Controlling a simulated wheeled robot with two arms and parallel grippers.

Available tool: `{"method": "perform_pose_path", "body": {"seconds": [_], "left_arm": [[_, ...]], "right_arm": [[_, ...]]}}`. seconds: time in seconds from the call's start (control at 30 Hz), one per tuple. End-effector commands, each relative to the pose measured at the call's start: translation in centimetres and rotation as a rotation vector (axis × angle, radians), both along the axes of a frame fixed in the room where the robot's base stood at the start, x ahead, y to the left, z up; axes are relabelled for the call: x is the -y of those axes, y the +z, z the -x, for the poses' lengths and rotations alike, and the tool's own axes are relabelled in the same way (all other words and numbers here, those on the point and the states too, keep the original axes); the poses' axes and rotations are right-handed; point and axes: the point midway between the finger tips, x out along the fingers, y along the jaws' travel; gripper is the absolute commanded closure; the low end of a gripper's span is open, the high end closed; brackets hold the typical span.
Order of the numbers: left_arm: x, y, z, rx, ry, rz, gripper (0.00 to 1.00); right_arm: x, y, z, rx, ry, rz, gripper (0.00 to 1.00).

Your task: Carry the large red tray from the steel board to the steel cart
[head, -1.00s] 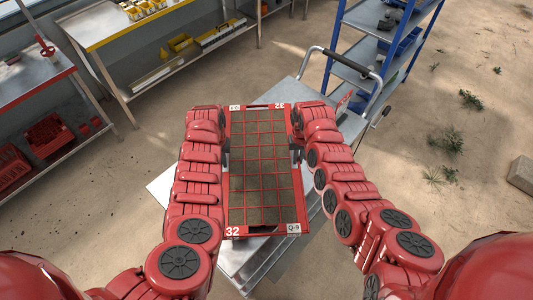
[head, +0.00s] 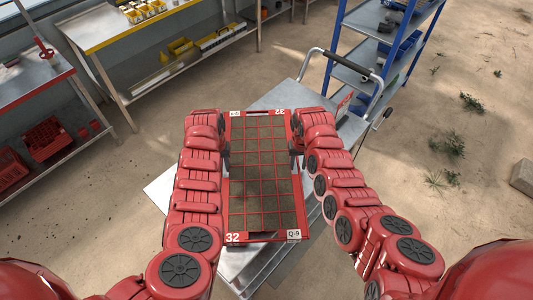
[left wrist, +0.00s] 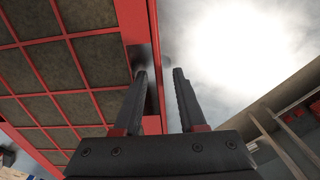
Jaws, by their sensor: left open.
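The large red tray (head: 294,235), its cells filled with dark soil, is level between my two arms, above the steel cart (head: 282,97). It hides much of the cart's top, and I cannot tell whether it rests there. My left gripper (head: 226,160) is at the tray's left long edge. In the left wrist view its jaws (left wrist: 160,75) are open, with the tray's rim (left wrist: 135,25) beside and partly behind one finger. My right gripper (head: 297,160) is at the right long edge; its fingers are mostly hidden.
The cart's push handle (head: 346,60) rises behind the tray. A blue shelf rack (head: 335,45) stands behind it on the right. Steel benches (head: 95,28) with yellow bins line the back left. A pale flat sheet (head: 160,197) shows left of the tray. Sandy floor is open at right.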

Motion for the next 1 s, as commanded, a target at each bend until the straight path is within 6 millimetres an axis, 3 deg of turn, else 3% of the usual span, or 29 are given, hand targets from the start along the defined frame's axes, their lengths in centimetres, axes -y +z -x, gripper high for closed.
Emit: {"method": "perform_pose_path", "body": {"seconds": [0.6, 0.83, 1.0], "left_arm": [[-0.1, 10.4, -0.1, 0.005, -0.002, -0.002, 0.60], [0.0, 11.2, 0.0, 0.004, -0.002, -0.002, 0.60], [0.0, 11.2, 0.0, 0.003, -0.002, -0.002, 0.60]], "right_arm": [[0.0, 0.0, 0.0, 0.000, 0.000, 0.000, 0.60], [0.0, 0.9, -0.1, 0.003, 0.000, 0.001, 0.60], [0.0, 3.3, -0.2, 0.007, -0.003, -0.002, 0.60]]}}
